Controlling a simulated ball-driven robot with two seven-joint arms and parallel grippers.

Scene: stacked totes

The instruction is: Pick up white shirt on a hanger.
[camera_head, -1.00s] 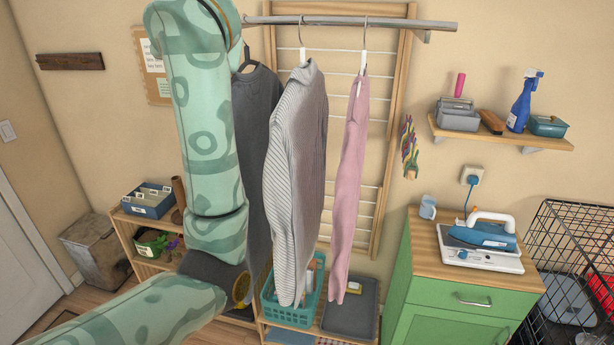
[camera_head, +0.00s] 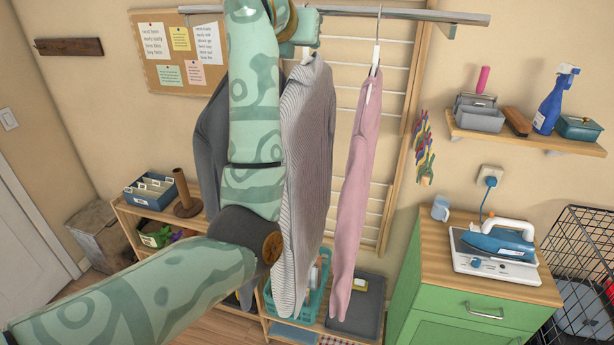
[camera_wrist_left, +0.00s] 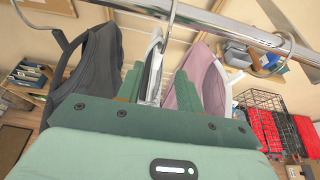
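The white shirt with thin grey stripes (camera_head: 306,150) hangs on a hanger from the metal rail (camera_head: 410,14), between a dark grey garment (camera_head: 210,140) and a pink one (camera_head: 355,170). My left gripper (camera_head: 304,30) is up at the rail, by the top of the striped shirt's hanger, and its hand covers the hook in the head view. In the left wrist view, my left gripper (camera_wrist_left: 160,75) is open, its two green fingers either side of the white hanger neck (camera_wrist_left: 153,72). A gap shows; contact cannot be told. My right gripper is not in view.
The pink garment hangs close on the right, the dark one behind my arm. A slatted drying rack (camera_head: 400,110) is behind. Below stand a teal basket (camera_head: 318,300) and a low wooden shelf (camera_head: 125,215). A green cabinet (camera_head: 455,310) with an iron (camera_head: 497,240) stands right.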

